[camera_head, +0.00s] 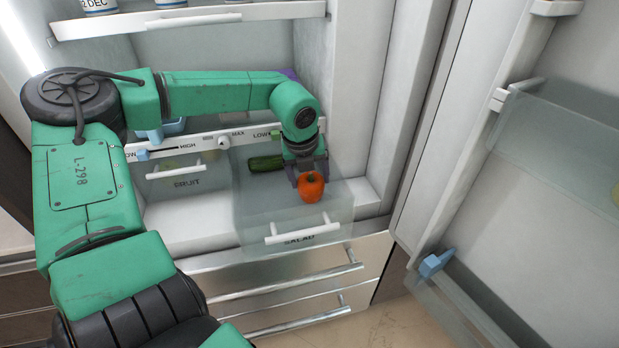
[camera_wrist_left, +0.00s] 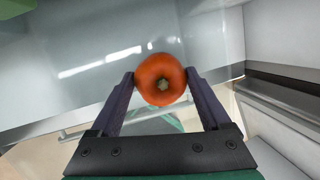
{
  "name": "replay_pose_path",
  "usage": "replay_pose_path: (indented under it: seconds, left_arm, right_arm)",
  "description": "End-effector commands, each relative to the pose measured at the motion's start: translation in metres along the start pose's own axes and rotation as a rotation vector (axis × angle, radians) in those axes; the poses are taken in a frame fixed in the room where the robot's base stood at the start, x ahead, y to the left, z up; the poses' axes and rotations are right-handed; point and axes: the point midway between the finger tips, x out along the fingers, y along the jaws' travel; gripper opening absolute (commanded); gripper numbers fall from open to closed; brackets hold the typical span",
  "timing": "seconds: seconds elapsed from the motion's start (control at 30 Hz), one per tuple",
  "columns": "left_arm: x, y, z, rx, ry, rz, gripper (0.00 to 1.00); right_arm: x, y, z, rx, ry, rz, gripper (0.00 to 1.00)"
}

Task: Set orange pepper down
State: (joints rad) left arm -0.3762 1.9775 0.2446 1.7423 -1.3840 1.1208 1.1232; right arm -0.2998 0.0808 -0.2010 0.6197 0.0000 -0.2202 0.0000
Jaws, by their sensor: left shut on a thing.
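The orange pepper (camera_head: 311,187) is a rounded orange-red vegetable at the end of my left arm, over the pulled-out clear salad drawer (camera_head: 262,215) of the fridge. My left gripper (camera_head: 308,174) is shut on the pepper from above. In the left wrist view, the pepper (camera_wrist_left: 160,79) sits between the two fingertips of my left gripper (camera_wrist_left: 161,78), with its stem end facing the camera. I cannot tell whether the pepper touches the drawer floor. My right gripper is not in view.
A green cucumber-like vegetable (camera_head: 266,163) lies at the back of the salad drawer. The closed fruit drawer (camera_head: 176,182) is to the left. The open fridge door (camera_head: 540,190), with clear bins, stands on the right. A shelf (camera_head: 190,20) is above.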

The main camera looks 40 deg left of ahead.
Motion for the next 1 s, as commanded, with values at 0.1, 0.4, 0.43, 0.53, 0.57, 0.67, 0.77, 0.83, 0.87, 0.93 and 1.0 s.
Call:
replay_pose_path:
  seconds: [0.1,0.4,0.43,0.53,0.57,0.67,0.77,0.83,0.87,0.93,1.0]
  left_arm:
    - [-0.001,0.0,0.0,0.0,0.0,0.0,1.0]
    - [-0.004,-0.001,0.001,0.0,0.001,0.0,1.0]
    - [-0.007,-0.001,0.002,0.0,0.001,0.0,1.0]
    - [-0.017,-0.003,0.004,-0.001,0.002,0.0,1.0]
    - [-0.021,-0.003,0.005,-0.001,0.002,0.0,1.0]
    - [-0.037,-0.003,0.004,-0.001,-0.004,-0.006,1.0]
    - [-0.06,-0.003,0.004,0.0,-0.005,-0.005,1.0]
    - [-0.079,-0.003,0.004,0.0,-0.005,-0.006,1.0]
    - [-0.086,-0.003,0.004,0.0,-0.006,-0.004,1.0]
    - [-0.103,-0.003,0.004,-0.001,-0.005,-0.004,1.0]
    - [-0.117,-0.002,0.004,0.0,-0.004,-0.002,1.0]
  right_arm:
    - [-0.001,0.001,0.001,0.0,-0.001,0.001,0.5]
    - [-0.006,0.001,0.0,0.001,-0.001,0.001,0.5]
    - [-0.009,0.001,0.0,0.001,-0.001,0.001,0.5]
    - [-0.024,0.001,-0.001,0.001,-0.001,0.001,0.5]
    - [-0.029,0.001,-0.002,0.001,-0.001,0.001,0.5]
    - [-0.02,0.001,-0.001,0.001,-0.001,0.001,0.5]
    - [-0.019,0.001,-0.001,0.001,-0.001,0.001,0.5]
    - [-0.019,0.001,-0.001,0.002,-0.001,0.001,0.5]
    - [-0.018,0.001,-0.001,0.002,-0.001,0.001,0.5]
    - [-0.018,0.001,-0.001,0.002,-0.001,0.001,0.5]
    - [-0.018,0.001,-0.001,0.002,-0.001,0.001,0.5]
